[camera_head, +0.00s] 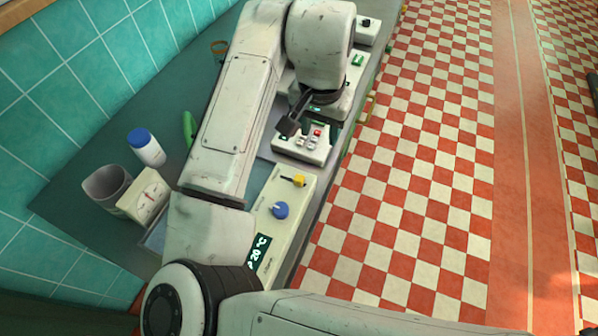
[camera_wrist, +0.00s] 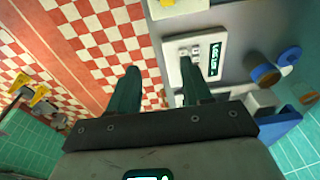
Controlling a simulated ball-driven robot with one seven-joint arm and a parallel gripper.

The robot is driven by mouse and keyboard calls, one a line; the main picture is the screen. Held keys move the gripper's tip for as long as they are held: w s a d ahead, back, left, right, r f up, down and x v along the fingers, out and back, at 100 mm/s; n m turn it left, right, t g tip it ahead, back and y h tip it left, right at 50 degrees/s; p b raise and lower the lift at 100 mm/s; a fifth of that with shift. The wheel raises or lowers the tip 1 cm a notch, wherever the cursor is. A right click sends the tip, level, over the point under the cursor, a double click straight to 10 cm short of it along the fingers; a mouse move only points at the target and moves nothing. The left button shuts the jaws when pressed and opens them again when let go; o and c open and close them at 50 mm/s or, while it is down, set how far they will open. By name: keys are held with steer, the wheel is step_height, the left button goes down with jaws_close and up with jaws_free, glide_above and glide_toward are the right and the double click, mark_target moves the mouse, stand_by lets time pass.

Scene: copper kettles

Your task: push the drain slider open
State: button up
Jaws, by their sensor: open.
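My gripper (camera_head: 291,124) hangs above the counter, close over a small white control box with a red button (camera_head: 302,140). In the wrist view its two dark green fingers (camera_wrist: 160,72) stand apart with nothing between them. A long cream panel (camera_head: 268,238) nearer to me carries a yellow slider-like handle (camera_head: 293,181), a blue knob (camera_head: 279,210) and a display reading 20 °C. I cannot tell for certain which part is the drain slider. A panel with buttons and a lit display (camera_wrist: 206,52) lies just beyond the right finger in the wrist view.
A white bottle with a blue cap (camera_head: 146,147), a grey cup (camera_head: 107,186) and a white dial scale (camera_head: 145,195) stand left of my arm. A green object (camera_head: 188,129) is partly behind it. The red-and-white checked floor (camera_head: 420,180) right of the counter is open.

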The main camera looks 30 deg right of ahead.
steer(key=y, duration=0.1)
glide_toward(299, 178)
steer(key=shift+g, duration=0.4)
steer(key=f, duration=0.3)
steer(key=f+p, duration=0.1)
steer(key=f, duration=0.4)
steer(key=shift+w+d+f, duration=0.1)
steer(key=shift+w+f, duration=0.2)
steer(key=shift+w, duration=0.05)
steer(key=shift+c, duration=0.3)
jaws_close()
